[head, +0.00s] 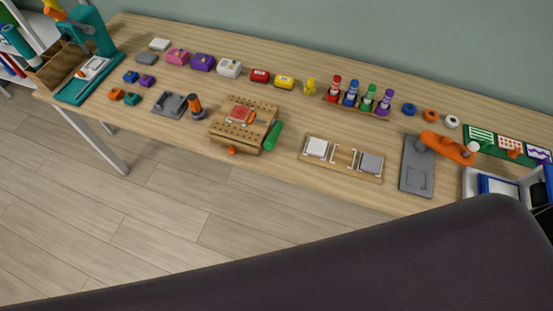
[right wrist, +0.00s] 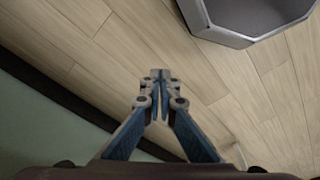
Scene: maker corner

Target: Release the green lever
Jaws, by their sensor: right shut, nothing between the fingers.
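The green lever (head: 272,136) is a thick green handle at the right side of a wooden block with rows of holes (head: 222,133). The block sits near the front edge of the bench, with a red-orange piece (head: 241,115) on top and an orange knob (head: 231,150) at its front. I cannot tell from here how the lever is joined to the block. My right gripper (right wrist: 159,77) shows only in its wrist view, shut and empty, above the wooden floor and away from the lever. My left gripper is in neither view.
A grey plate with an orange-topped post (head: 195,104) stands left of the block, and a wooden tray with two square pads (head: 342,169) to its right. A grey base with an orange arm (head: 415,180) is further right. Small coloured boxes and bottles line the back.

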